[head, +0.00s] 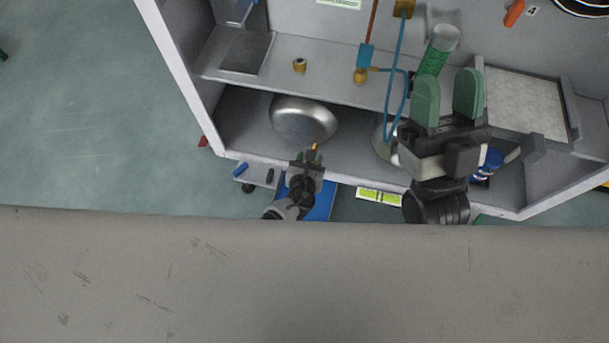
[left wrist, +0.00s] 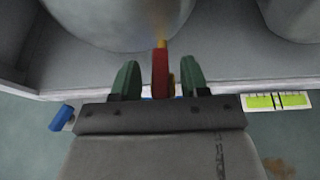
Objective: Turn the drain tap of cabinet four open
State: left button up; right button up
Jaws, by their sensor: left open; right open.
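The drain tap shows in the left wrist view as a red lever (left wrist: 160,72) with a yellow part behind it, under a rounded silver tank (left wrist: 118,22). In the head view only a small orange-yellow bit (head: 314,147) shows at the front of the silver tank (head: 303,118). My left gripper (head: 308,157) is open at the cabinet's lower front, its green fingers (left wrist: 160,82) on either side of the lever, with gaps visible. My right gripper (head: 447,95) is open and empty, higher up over the cabinet's right part. A "4" label (head: 532,11) marks the cabinet.
The cabinet shelf (head: 330,78) carries a brass fitting (head: 300,66) and a blue hose (head: 397,75). A green-filled cylinder (head: 434,58) stands behind my right gripper. Open floor (head: 90,110) lies left.

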pick_arm(q)
jog(key=p+v, duration=0.4)
jog(key=v, duration=0.5)
jog(key=shift+s, duration=0.15)
pick_arm(e)
jog(key=w+f+g+h, duration=0.4)
jog(key=w+f+g, duration=0.1)
jog(key=f+g, duration=0.6)
jog(key=shift+d, duration=0.35)
pick_arm(q)
jog(key=shift+r, duration=0.15)
pick_arm(e)
jog(key=shift+w, duration=0.1)
